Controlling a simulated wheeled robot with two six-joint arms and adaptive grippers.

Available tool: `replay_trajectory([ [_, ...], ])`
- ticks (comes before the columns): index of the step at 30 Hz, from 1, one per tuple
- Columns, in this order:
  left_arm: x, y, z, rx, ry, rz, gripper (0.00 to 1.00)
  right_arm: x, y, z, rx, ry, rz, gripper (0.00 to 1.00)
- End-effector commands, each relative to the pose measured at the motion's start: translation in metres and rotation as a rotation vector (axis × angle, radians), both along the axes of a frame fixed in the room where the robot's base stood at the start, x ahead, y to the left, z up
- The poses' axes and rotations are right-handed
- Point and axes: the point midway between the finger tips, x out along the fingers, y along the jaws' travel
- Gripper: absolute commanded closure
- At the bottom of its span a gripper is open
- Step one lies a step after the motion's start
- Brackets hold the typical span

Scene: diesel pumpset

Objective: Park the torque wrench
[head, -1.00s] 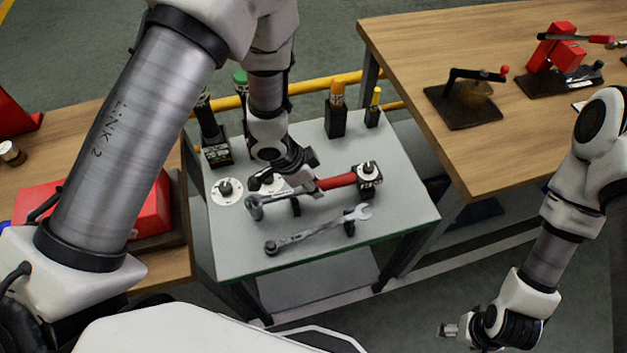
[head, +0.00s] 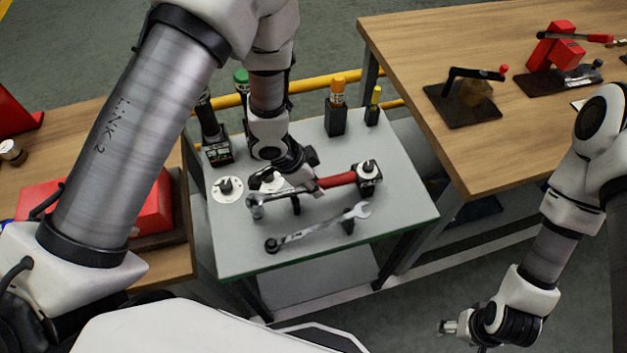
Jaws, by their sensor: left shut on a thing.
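The torque wrench (head: 337,180) has a red grip and a metal shaft that ends in a round head at the left. It lies across supports over the grey table (head: 390,222); its grip end meets a black block at the right. My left gripper (head: 303,184) is shut on the torque wrench, around the middle where shaft and red grip meet. The gripper hides that part and its fingertips. My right gripper (head: 446,328) is low at the lower right, away from the table. Its fingers are too small to tell open from shut.
An open-end spanner (head: 322,228) lies on black supports in front of the torque wrench. A white round dial (head: 227,189) lies at the left. Orange-topped (head: 337,105) and yellow-topped (head: 374,108) tools stand in black holders behind. A wooden bench (head: 480,150) with red-handled devices is at the right.

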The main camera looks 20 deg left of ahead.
Motion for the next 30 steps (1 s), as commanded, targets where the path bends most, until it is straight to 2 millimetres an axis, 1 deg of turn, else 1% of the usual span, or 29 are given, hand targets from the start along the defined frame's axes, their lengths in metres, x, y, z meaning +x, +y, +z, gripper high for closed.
replay_trajectory([
  [3,0.0009,0.0000,0.0021,-0.001,-0.002,0.001,1.00,0.0000,0.0000,0.0042,0.000,0.000,0.000,0.33],
  [16,0.0007,0.0000,0.0007,-0.001,-0.002,0.000,1.00,0.0000,0.0000,0.0033,0.000,0.000,0.000,0.33],
  [30,0.0007,-0.0001,-0.0077,-0.002,-0.001,0.000,1.00,0.0000,0.0000,-0.0027,0.000,0.000,0.000,0.33],
])
